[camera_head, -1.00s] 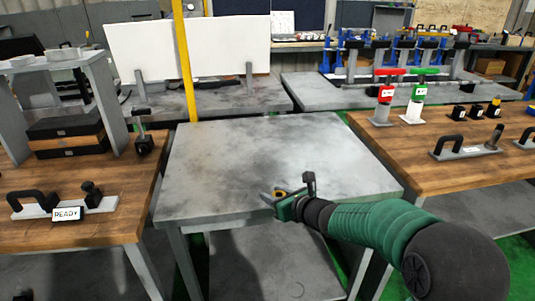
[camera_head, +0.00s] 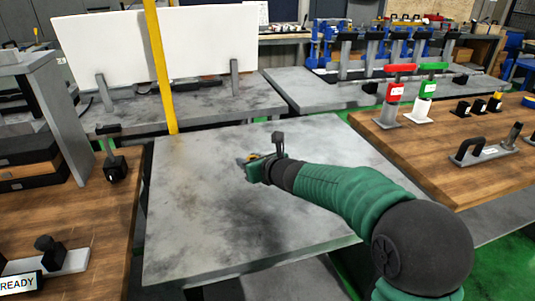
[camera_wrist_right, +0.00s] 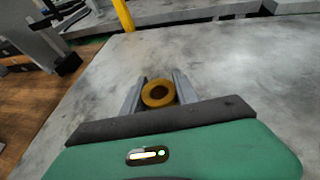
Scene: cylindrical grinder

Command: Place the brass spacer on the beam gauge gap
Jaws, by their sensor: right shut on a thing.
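The brass spacer (camera_wrist_right: 158,93) is a ring with a dark centre hole, held between the two fingers of my right gripper (camera_wrist_right: 159,90) in the right wrist view. In the head view my right gripper (camera_head: 250,163) is above the grey metal table, and the spacer (camera_head: 254,156) shows as a small yellow bit at its fingers. I cannot make out the beam gauge gap for sure in these frames. My left gripper is not in view.
The grey table (camera_head: 200,225) is otherwise bare. A wooden bench (camera_head: 90,240) with black-handled fixtures and a READY sign (camera_head: 20,284) stands left. Another wooden bench (camera_head: 420,150) holds red and green-topped stands (camera_head: 392,100). A yellow post (camera_head: 160,70) rises at the table's back edge.

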